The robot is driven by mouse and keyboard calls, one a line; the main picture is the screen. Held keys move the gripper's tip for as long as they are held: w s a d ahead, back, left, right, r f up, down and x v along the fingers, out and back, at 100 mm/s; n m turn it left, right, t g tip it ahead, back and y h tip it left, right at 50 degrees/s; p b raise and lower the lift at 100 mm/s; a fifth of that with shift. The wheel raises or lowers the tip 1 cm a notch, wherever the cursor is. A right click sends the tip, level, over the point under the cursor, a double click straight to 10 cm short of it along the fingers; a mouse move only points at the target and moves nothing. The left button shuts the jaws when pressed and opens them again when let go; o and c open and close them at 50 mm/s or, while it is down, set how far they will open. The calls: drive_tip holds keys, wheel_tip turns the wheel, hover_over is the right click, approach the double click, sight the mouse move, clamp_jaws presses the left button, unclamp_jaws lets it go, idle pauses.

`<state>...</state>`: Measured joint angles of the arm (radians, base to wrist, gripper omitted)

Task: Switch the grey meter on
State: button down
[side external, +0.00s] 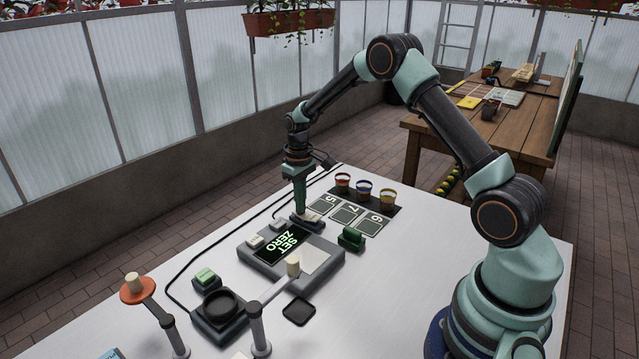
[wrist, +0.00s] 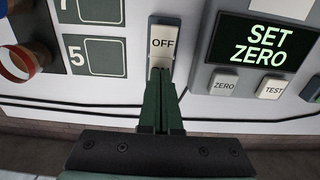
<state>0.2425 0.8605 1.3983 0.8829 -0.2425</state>
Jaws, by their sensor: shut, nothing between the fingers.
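The grey meter (side external: 268,262) lies on the white table, its dark screen reading "SET ZERO" in lit green letters. The screen (wrist: 262,42) also shows in the wrist view, above buttons marked ZERO (wrist: 224,86) and TEST (wrist: 271,89). A small rocker switch (wrist: 162,42) with a white face marked OFF stands beside the meter. My gripper (wrist: 161,82) is shut and empty, pointing down, its tips at the near end of the switch. The tips cover that end, so I cannot tell whether they touch it. In the side view my gripper (side external: 302,211) is over the switch.
Cards numbered 5, 7 and 6 (side external: 347,214) lie beyond the switch, with three coloured cups (side external: 364,188) behind them. A green block (side external: 351,239) sits right of the meter.

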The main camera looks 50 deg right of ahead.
wheel_tip(320, 180, up, 7)
idle(1.0)
drive_tip(key=shift+r, duration=0.1)
drive_tip(key=s+a+r+t, duration=0.2)
drive_tip(key=s+a+r, duration=0.35)
drive_tip(key=r, duration=0.25)
drive_tip(key=s+a+r+t, duration=0.2)
drive_tip(key=s+a+r, duration=0.2)
drive_tip(key=s+r, duration=0.35)
drive_tip(key=s+a+t, duration=0.1)
drive_tip(key=s+a, duration=0.1)
drive_tip(key=s, duration=0.5)
drive_tip(key=shift+a+f+t, duration=0.2)
drive_tip(key=shift+a+t, duration=0.05)
drive_tip(key=shift+t, duration=0.05)
